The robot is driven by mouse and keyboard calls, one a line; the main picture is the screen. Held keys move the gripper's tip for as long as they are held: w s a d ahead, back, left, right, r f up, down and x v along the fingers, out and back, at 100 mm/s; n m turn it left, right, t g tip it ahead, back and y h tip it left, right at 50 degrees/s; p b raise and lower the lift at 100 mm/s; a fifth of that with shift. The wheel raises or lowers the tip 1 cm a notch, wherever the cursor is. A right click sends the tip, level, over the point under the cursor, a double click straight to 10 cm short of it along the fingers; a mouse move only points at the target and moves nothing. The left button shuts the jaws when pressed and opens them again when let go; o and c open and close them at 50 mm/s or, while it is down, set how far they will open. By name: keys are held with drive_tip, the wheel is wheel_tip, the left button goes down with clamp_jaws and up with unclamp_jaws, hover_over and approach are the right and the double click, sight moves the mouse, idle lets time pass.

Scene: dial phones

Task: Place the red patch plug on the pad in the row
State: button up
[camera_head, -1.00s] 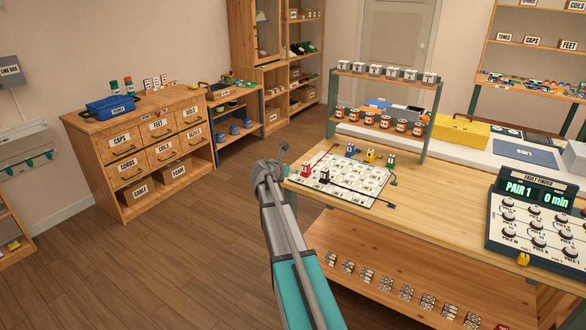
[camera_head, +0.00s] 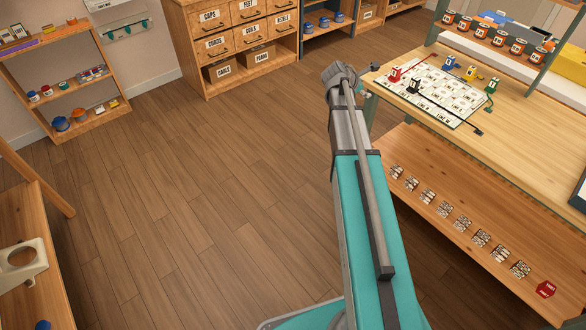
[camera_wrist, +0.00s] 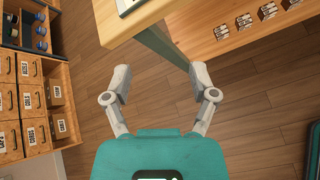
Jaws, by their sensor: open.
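The red patch plug (camera_head: 394,76) stands upright at the left part of the white board (camera_head: 440,92) with printed pads, on the wooden bench (camera_head: 518,108). A black plug (camera_head: 413,87) stands just in front of it, with a black cord running right. Blue, yellow and green plugs stand along the board's far and right side. In the wrist view my gripper (camera_wrist: 161,84) is open and empty, with floor and a bench leg showing between and beyond its fingers. In the head view my arm reaches to the bench's left end, and the fingers are hidden.
A lower shelf (camera_head: 475,205) under the bench holds several small labelled parts and a red tag (camera_head: 545,289). A rack of jars (camera_head: 495,38) stands behind the board. A drawer cabinet (camera_head: 238,45) stands at the back. The floor (camera_head: 200,190) left of my arm is clear.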

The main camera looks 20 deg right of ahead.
drive_tip(key=s+a+f+m+g+y, duration=0.1)
drive_tip(key=s+a+m, duration=0.4)
drive_tip(key=a, duration=0.6)
drive_tip(key=s+a+f+m+g+y, duration=0.1)
drive_tip(key=s+a+f+m+y, duration=0.3)
drive_tip(key=s+a, duration=0.6)
drive_tip(key=s+a+f+m+g+y, duration=0.2)
drive_tip(key=s+a+m+y, duration=0.3)
drive_tip(key=a, duration=0.7)
drive_tip(key=s+f+m, duration=0.1)
drive_tip(key=s+m, duration=0.1)
drive_tip(key=m, duration=0.1)
drive_tip(key=shift+s, duration=0.3)
drive_tip(key=shift+d, duration=0.1)
